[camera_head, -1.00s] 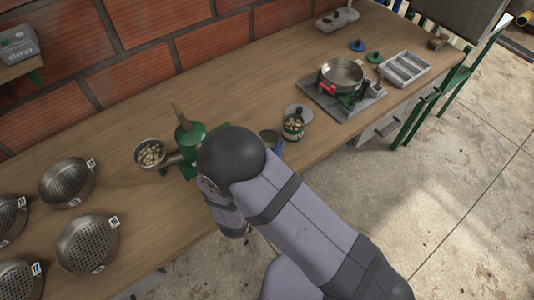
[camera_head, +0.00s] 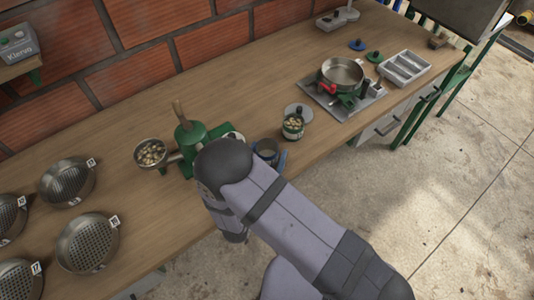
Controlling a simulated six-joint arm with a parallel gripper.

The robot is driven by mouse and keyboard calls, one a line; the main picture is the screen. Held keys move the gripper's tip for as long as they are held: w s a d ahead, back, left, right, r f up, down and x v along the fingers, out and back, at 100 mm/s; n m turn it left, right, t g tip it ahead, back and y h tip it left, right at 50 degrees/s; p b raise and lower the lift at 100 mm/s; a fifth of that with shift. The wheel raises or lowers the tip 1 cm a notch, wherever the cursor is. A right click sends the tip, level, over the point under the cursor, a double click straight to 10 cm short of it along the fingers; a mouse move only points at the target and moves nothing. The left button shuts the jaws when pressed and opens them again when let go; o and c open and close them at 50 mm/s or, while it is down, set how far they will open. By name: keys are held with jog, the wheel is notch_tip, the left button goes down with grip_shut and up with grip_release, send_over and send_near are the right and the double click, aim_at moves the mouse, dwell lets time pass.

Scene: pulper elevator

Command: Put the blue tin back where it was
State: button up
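The blue tin (camera_head: 266,151) is open-topped with a dark inside. It is at the front edge of the wooden bench, just right of my arm's black joint, which partly covers it. Blue also shows low on its right side. I cannot tell whether it rests on the bench or is held. My gripper is hidden behind my own arm, so its fingers and its hold cannot be seen.
A green pulper (camera_head: 190,133) and a bean-filled pan (camera_head: 151,153) are left. A pot (camera_head: 341,75) stands further right. Round sieves (camera_head: 88,243) fill the left bench.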

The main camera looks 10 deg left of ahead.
jog(key=shift+r, duration=0.1)
jog(key=shift+r, duration=0.15)
jog(key=shift+s+a, duration=0.15)
jog(key=shift+s, duration=0.15)
jog(key=b+v, duration=0.1)
jog(key=v, duration=1)
jog(key=shift+s+b, duration=0.25)
jog(key=shift+b, duration=0.15)
